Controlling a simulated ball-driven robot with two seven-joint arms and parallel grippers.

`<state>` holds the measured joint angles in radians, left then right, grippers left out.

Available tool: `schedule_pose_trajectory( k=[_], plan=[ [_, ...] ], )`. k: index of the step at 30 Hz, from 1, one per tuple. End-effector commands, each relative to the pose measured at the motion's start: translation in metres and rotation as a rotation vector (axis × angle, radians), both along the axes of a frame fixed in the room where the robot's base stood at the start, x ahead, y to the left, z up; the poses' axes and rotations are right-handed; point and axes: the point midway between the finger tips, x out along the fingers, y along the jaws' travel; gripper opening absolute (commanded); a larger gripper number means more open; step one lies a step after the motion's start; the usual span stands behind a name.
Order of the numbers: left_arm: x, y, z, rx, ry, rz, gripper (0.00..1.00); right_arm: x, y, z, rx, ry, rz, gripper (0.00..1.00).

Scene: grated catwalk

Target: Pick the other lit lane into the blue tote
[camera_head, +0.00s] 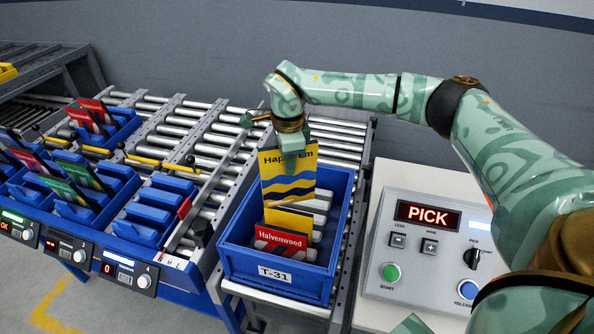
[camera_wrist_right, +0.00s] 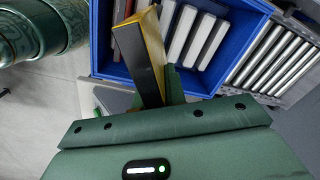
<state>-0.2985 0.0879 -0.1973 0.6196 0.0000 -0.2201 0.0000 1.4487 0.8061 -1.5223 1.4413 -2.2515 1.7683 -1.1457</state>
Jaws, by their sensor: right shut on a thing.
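My right gripper (camera_head: 290,160) is shut on a yellow box with blue waves (camera_head: 289,181), its name only partly readable. It holds the box upright over the blue tote (camera_head: 262,255), labelled T-31. In the right wrist view the held box (camera_wrist_right: 150,50) shows its dark side and yellow edge, with the tote (camera_wrist_right: 247,57) behind. A red Halvenwood box (camera_head: 281,240) stands in the tote's front. The lanes to the left have small displays: one (camera_head: 15,225) shows green and red, another (camera_head: 128,271) a red 0. My left gripper is not in view.
Blue lane bins (camera_head: 151,212) hold red boxes (camera_head: 95,113) and green boxes (camera_head: 80,178). Roller conveyor (camera_head: 345,140) runs behind the tote. A control panel (camera_head: 430,250) reading PICK stands right of it. Light-coloured dividers (camera_head: 320,203) fill part of the tote.

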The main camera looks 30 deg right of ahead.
Motion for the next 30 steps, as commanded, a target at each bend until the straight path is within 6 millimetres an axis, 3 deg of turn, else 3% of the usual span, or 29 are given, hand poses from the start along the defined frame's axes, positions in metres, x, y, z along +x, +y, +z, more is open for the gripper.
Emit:
schedule_pose_trajectory(
  k=[4,6,12,23,30],
  plan=[
    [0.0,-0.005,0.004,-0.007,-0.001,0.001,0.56,0.014,-0.019,0.0,0.008,0.013,-0.295,0.0],
    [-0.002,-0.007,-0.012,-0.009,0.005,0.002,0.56,0.017,-0.022,-0.022,0.009,0.02,-0.349,0.0],
    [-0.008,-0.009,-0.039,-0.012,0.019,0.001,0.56,0.021,-0.029,-0.06,0.016,0.029,-0.467,0.0],
    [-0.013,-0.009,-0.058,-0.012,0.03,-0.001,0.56,0.023,-0.034,-0.085,0.02,0.03,-0.534,0.0],
    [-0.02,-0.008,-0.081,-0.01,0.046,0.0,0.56,0.023,-0.034,-0.112,0.02,0.032,-0.531,0.0]
  ],
)
